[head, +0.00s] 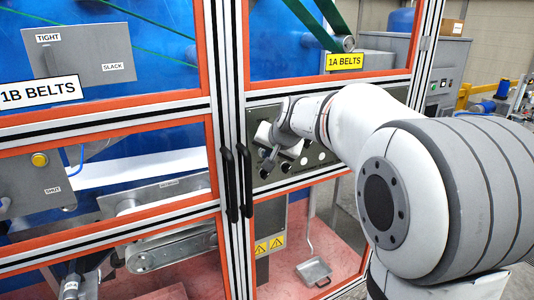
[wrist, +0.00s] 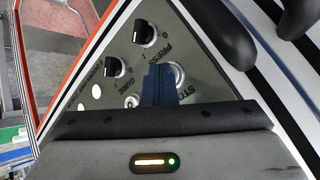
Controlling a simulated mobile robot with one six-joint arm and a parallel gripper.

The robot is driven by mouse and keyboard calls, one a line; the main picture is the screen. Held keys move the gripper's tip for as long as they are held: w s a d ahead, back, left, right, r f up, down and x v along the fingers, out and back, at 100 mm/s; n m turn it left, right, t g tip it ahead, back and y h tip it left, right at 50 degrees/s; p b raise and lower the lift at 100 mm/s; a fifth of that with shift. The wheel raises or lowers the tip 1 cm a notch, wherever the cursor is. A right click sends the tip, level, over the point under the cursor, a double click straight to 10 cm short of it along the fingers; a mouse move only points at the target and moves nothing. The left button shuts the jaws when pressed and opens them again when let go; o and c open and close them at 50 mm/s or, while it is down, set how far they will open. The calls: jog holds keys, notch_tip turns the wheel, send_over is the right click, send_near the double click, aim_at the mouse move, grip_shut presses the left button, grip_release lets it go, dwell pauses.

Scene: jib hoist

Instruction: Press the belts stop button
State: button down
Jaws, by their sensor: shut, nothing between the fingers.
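The grey control panel (head: 318,158) is set in the frame right of the door handles. In the wrist view the panel (wrist: 205,62) carries a "STOP" label, partly covered, beside a round silver-ringed button (wrist: 179,72). My gripper (head: 266,163) is in front of the panel's left part. In the wrist view its dark fingertips (wrist: 159,72) are together and empty, overlapping the left side of that button. Whether they touch it cannot be told. The button's centre is mostly hidden by the fingers.
Black selector knobs (wrist: 144,33) sit on the panel near "PRESS" and "GUIDE" labels. Black door handles (head: 246,180) stand close left of my gripper. A yellow button (head: 39,160) is at far left. The yellow "1A BELTS" sign (head: 345,62) is above the panel.

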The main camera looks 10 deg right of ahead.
jog(key=shift+s+d, duration=0.1)
jog(key=shift+s, duration=0.05)
jog(key=shift+s+d+b, duration=0.2)
jog(key=shift+s+b, duration=0.35)
jog(key=shift+s, duration=0.1)
jog(key=shift+s+d+b, duration=0.25)
jog(key=shift+s+b, duration=0.2)
jog(key=shift+s, duration=0.35)
jog(key=shift+s+d+b, duration=0.25)
jog(key=shift+s+b, duration=0.15)
jog(key=shift+s, duration=0.4)
jog(key=shift+s+d+b, duration=0.25)
jog(key=shift+s+b, duration=0.2)
jog(key=shift+s, duration=0.35)
jog(key=s+f+n+g, duration=0.1)
jog(key=s+f+g, duration=0.1)
jog(key=s+f, duration=0.3)
jog(key=s+f+n+g+h, duration=0.1)
jog(key=s+f, duration=0.5)
jog(key=s, duration=0.6)
jog(key=s+f+n+g, duration=0.2)
jog(key=s+f, duration=0.3)
jog(key=s, duration=0.4)
jog(key=shift+s+f+n+g+h, duration=0.25)
jog(key=shift+n+g+h, duration=0.15)
jog(key=shift+n, duration=0.1)
